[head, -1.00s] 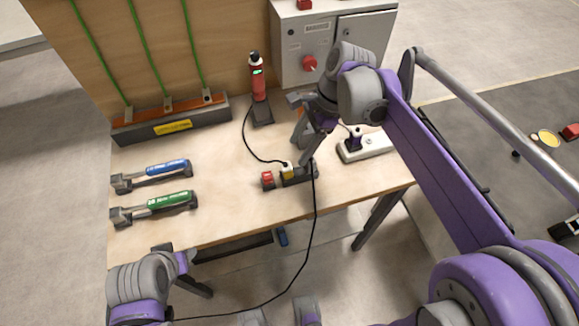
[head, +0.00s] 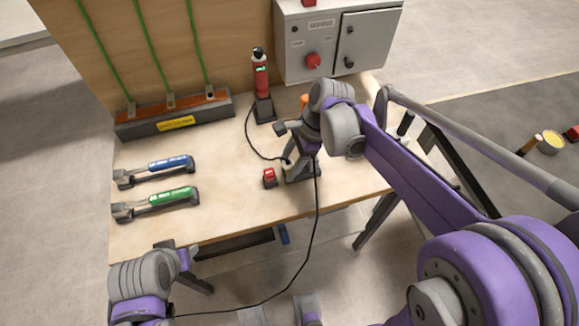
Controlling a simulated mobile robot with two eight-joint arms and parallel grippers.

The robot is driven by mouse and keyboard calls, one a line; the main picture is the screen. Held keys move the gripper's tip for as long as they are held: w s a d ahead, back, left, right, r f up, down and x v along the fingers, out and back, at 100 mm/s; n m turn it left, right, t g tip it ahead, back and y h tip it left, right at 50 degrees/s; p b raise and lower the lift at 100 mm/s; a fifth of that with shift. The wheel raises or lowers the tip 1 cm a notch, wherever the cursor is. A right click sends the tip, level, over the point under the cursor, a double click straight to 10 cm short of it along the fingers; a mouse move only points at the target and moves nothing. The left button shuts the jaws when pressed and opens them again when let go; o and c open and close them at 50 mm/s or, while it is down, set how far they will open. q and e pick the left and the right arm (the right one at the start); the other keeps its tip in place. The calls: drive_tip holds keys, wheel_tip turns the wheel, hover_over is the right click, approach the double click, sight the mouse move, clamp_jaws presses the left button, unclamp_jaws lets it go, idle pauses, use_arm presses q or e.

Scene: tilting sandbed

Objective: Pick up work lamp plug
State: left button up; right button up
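The red work lamp (head: 260,77) stands upright on a dark base at the back of the workbench. Its black cable (head: 248,135) curves down to the front, where the pale plug (head: 286,164) shows only in part beside my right gripper. My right gripper (head: 291,176) points down at the plug, beside a red part (head: 269,178) of the dark connector block. The gripper hides most of that block, and its finger gap and any grip on the plug are unclear. My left gripper (head: 196,284) is low at the left, off the bench's front edge, its finger gap unclear.
A blue-labelled tool (head: 171,164) and a green-labelled tool (head: 172,195) lie on the left of the workbench (head: 225,215). A grey cabinet (head: 375,43) stands behind. A black lead (head: 314,232) hangs over the front edge. My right arm covers the bench's right side.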

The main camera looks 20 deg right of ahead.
clamp_jaws()
drive_tip(key=shift+r, duration=0.1)
